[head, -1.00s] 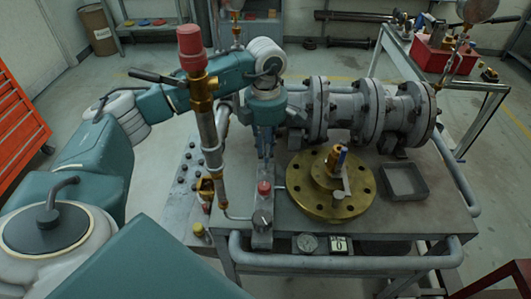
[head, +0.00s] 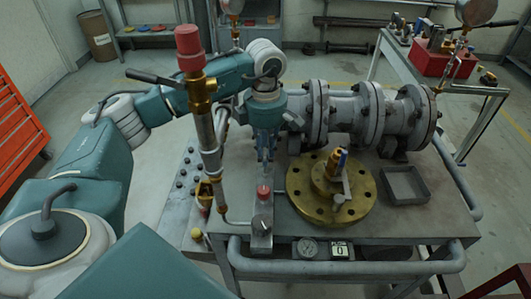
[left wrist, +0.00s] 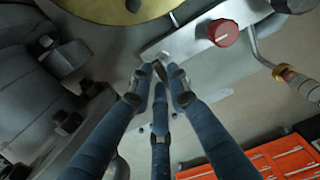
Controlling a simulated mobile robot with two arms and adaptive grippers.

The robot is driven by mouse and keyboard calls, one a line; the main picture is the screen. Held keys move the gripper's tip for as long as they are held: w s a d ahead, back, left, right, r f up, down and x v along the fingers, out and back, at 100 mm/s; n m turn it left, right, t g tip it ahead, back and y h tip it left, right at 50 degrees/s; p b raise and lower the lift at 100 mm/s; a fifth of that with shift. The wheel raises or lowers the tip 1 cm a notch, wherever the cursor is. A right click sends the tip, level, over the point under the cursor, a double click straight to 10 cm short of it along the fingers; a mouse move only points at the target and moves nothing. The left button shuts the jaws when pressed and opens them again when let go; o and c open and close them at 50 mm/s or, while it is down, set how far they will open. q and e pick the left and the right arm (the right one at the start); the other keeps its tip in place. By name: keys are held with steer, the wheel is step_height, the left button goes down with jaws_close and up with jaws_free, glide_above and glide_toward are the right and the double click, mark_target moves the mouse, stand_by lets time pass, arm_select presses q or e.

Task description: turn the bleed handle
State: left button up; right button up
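My left gripper (head: 265,160) points down over the metal bench, just behind a small block with a red knob (head: 263,191). In the left wrist view its three blue fingers (left wrist: 159,72) converge with their tips close together and nothing visible held. The red knob (left wrist: 222,33) is apart from them, up and right. I cannot tell for certain which part is the bleed handle. A black lever (head: 153,76) sits on the red-capped upright pipe. My right gripper is out of view.
The upright pipe (head: 207,130) stands left of my gripper. Grey flanged piping (head: 345,110) runs along the back of the bench. An empty grey tray (head: 404,186) is at the right. A rail (head: 350,267) lines the front edge. Bolts (head: 185,165) dot the left side.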

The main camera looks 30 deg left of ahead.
arm_select(q)
steer(key=o, duration=0.3)
step_height(320, 180, up, 12)
stand_by(0.5)
stand_by(0.4)
